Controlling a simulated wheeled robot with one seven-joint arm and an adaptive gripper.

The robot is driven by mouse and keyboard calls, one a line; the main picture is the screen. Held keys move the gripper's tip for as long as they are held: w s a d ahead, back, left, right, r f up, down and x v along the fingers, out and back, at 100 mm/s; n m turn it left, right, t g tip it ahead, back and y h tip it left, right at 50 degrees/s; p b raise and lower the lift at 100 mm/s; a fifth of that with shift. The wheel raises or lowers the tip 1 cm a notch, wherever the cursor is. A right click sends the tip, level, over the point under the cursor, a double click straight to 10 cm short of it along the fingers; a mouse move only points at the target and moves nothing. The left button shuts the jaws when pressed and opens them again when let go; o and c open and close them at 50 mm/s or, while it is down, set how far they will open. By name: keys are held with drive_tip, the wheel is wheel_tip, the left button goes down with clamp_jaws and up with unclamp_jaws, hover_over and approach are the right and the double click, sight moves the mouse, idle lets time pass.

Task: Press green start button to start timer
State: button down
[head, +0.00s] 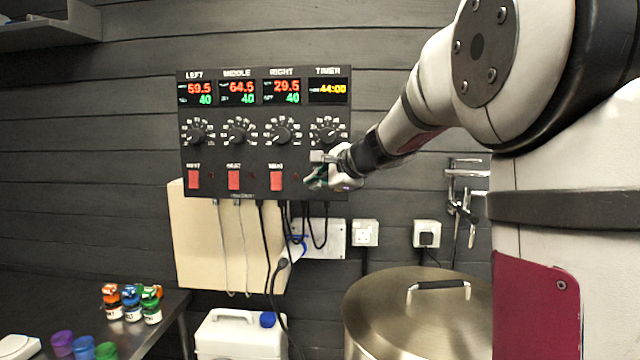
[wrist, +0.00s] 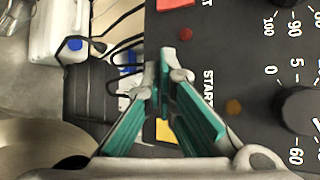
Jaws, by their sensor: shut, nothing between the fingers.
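The black control panel (head: 222,156) hangs on the wall, with a TIMER display (head: 328,90) reading 44:00 and a timer knob (head: 327,130) below it. My gripper (head: 314,181) is at the panel's lower right; its green-padded fingers also show in the wrist view (wrist: 166,72). They are shut and empty. The fingertips lie over the panel's edge region beside the START lettering (wrist: 208,90). I cannot see the green start button; the fingers may cover it. A yellow patch (wrist: 164,130) shows between the fingers. Contact with the panel cannot be told.
Red switches (head: 234,180) line the panel left of my gripper. Cables (head: 321,225) hang below it. A lidded metal pot (head: 385,315) stands below right, a white canister (head: 235,335) below. Small colored jars (head: 132,305) stand on the left table.

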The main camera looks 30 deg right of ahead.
drive_tip(key=shift+s+a, duration=0.75)
drive_tip(key=shift+s, duration=0.3)
drive_tip(key=shift+s+a, duration=0.7)
drive_tip(key=shift+s, duration=0.35)
